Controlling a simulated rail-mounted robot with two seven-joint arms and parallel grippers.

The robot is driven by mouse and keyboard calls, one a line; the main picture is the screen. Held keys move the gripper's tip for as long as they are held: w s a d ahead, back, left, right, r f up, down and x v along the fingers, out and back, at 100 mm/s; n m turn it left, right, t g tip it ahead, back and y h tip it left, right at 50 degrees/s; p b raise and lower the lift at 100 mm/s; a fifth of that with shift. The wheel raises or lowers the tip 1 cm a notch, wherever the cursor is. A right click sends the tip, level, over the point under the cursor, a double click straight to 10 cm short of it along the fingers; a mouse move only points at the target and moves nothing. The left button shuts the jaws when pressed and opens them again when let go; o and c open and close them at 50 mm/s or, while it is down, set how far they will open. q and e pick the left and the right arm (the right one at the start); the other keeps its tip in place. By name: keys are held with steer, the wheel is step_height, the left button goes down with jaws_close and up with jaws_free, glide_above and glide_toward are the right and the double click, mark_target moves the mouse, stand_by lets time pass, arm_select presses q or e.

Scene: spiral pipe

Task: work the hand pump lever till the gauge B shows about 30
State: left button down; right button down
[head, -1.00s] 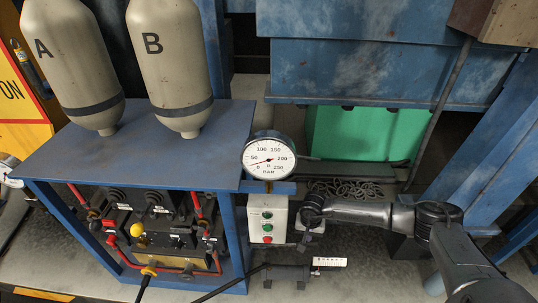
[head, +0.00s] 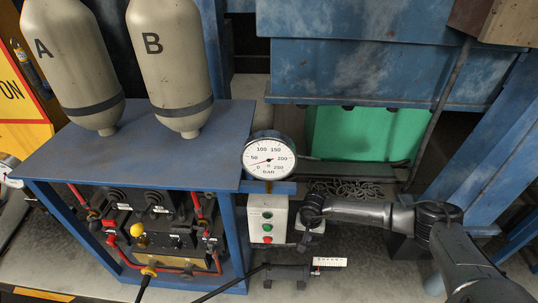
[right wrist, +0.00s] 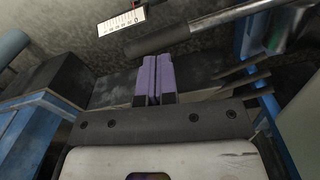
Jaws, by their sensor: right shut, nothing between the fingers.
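Gauge B (head: 269,157) is a round white dial in bar in the head view; its red needle points lower left, between 0 and 50. The dark hand pump (head: 288,273) lies low in front of the control box, with a white scale strip (head: 330,262) at its right. A long dark rod (head: 232,284) runs from it to the lower left; I cannot tell if this is the lever. My right gripper (right wrist: 154,82) has purple fingers, shut and empty, below a dark cylindrical bar (right wrist: 165,38) in the wrist view. My left gripper is not in view.
Tank A (head: 75,60) and tank B (head: 170,60) stand above the blue bench (head: 130,150). A control box (head: 267,218) with green and red buttons is left of my right wrist. A chain heap (head: 345,188) lies behind. Floor right of the pump looks clear.

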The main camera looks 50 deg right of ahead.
steer(key=shift+f, duration=0.1)
steer(key=shift+f+b, duration=1.85)
steer(key=shift+f, duration=0.3)
step_height(320, 180, down, 3)
steer(key=shift+r+b, duration=0.1)
steer(key=shift+b, duration=1)
steer(key=shift+f, duration=0.2)
